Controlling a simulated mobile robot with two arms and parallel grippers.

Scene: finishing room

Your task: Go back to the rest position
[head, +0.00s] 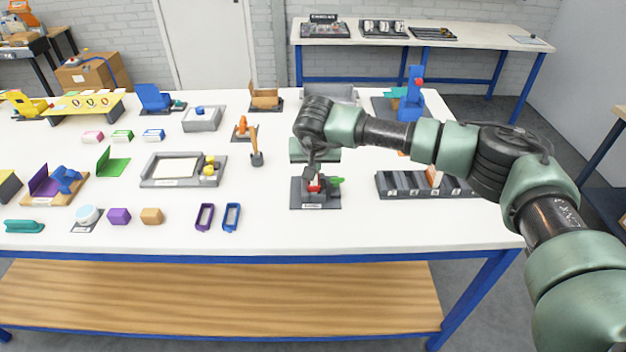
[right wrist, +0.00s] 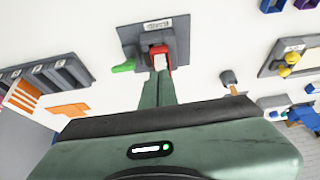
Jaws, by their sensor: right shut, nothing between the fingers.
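My right arm reaches in from the right over the white table (head: 270,232). My right gripper (head: 312,178) points down at a small grey fixture (head: 318,200) with a red part and a green lever (head: 337,181). In the right wrist view the gripper's fingers (right wrist: 158,78) are shut and empty. Their tips overlap the red part (right wrist: 160,50) of the fixture; whether they touch it I cannot tell. The fixture's grey base (right wrist: 180,40) and green lever (right wrist: 123,67) also show there. My left gripper is not in view.
A dark slotted rack (head: 420,186) lies right of the fixture, under my forearm. A blue upright device (head: 411,100) stands behind it. Blue and purple frames (head: 231,217) and a grey tray (head: 150,182) are to the left. The front table strip is clear.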

